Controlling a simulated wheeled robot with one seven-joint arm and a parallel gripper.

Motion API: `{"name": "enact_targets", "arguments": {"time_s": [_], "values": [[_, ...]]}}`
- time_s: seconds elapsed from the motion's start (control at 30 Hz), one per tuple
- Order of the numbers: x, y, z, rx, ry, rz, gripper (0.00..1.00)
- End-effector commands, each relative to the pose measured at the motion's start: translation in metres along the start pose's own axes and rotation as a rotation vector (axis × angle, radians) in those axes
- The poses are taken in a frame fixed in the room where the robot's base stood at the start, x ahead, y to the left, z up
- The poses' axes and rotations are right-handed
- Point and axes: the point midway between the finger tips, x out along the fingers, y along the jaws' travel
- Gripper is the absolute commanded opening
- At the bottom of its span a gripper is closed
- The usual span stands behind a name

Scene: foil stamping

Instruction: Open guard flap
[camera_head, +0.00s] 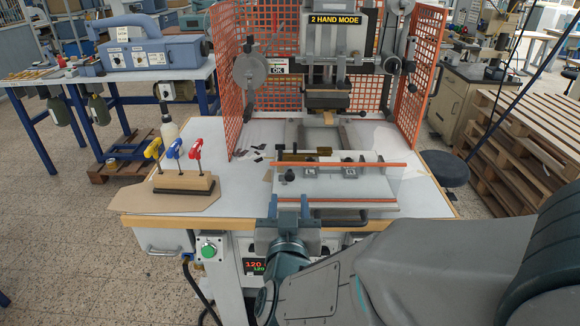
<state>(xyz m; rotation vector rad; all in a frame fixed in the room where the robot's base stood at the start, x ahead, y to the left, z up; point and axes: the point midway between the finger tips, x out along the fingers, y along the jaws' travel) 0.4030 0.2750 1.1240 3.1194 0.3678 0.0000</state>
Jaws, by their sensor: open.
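The stamping press (338,30) stands at the back of the table, with orange mesh guard panels at its left (226,75) and right (421,80). In front of it is a low grey fixture (350,185) with an orange bar across its back (345,164) and an orange strip along its front edge (345,200). I cannot tell for sure which of these orange parts is the guard flap. My gripper (288,210) is open, its two fingers pointing away from me at the left part of the front strip. I cannot tell whether they touch it.
A wooden block with yellow, blue and red-handled tools (184,188) stands on the table's left. A green button (209,250) and a display (255,266) are on the table front. A blue-legged bench is at left, wooden pallets (520,140) at right.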

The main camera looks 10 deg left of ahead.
Motion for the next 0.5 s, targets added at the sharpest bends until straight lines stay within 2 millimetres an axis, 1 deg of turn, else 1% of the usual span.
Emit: {"name": "enact_targets", "arguments": {"time_s": [0.1,0.3,0.5], "values": [[0.025,0.0,-0.001,-0.001,-0.001,0.003,0.42],[0.061,0.0,0.0,-0.001,-0.001,0.001,0.42],[0.079,0.0,0.0,0.001,0.0,0.0,0.42]]}}
